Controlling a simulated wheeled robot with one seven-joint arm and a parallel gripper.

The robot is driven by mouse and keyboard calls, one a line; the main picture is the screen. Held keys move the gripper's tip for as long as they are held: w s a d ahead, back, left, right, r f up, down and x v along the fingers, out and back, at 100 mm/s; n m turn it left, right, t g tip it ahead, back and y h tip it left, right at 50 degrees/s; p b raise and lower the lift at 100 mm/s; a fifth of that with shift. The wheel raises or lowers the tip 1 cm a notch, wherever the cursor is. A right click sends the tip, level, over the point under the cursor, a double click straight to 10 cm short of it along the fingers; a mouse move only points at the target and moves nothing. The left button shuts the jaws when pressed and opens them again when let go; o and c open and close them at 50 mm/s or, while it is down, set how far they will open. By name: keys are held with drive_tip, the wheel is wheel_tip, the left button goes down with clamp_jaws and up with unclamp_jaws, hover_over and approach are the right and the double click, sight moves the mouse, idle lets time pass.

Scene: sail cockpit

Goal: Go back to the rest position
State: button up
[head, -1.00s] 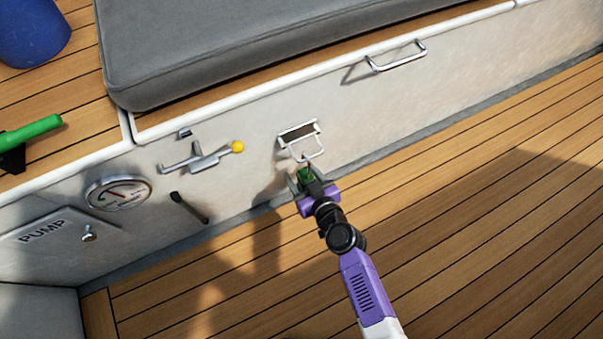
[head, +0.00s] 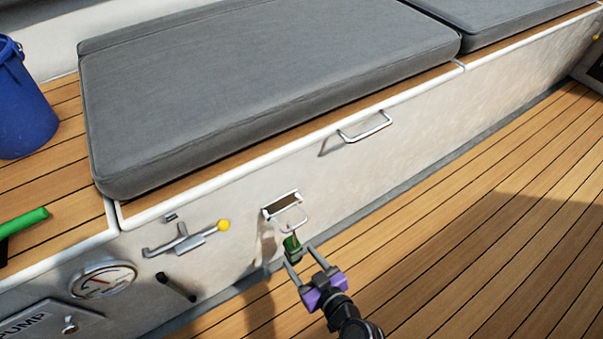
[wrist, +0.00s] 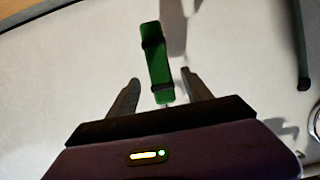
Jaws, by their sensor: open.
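My gripper (head: 303,271) is open and empty in the lower middle of the head view, its two fingers pointing up toward the locker wall. A small green piece with dark bands (head: 291,244) hangs at the wall just beyond the fingertips, below a metal bracket with a wire loop (head: 284,208). In the wrist view the green piece (wrist: 156,65) stands nearly upright, ahead of and between the two fingers (wrist: 158,92). The fingers appear apart from it. How the piece is attached above is hard to see.
A metal handle (head: 365,128) sticks out of the wall on the upper right. A yellow-knobbed latch (head: 188,240), a black lever (head: 176,287), a gauge (head: 103,279) and a PUMP panel (head: 45,328) are on the left. A grey cushion (head: 270,80) tops the bench. The wooden floor (head: 480,240) is clear.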

drive_tip(key=s+d+r+m+t+h+p, duration=0.1)
drive_tip(key=s+d+r+m+h, duration=0.15)
drive_tip(key=s+d+r, duration=0.45)
drive_tip(key=s+d+r+m+t+h, duration=0.1)
drive_tip(key=s+d+r+m+h, duration=0.15)
drive_tip(key=s+d, duration=0.85)
drive_tip(key=s+d+r+m+t+h, duration=0.1)
drive_tip(key=s+r, duration=0.4)
drive_tip(key=r, duration=0.4)
drive_tip(key=s+d+r+m+t+h, duration=0.15)
drive_tip(key=s+r, duration=0.25)
drive_tip(key=r, duration=0.5)
wheel_tip(320, 180, up, 38)
drive_tip(key=p, duration=3.8)
drive_tip(key=shift+d+n+g+p, duration=0.15)
drive_tip(key=shift+n+g+p, duration=0.2)
drive_tip(key=shift+g, duration=0.1)
drive_tip(key=shift+r, duration=0.1)
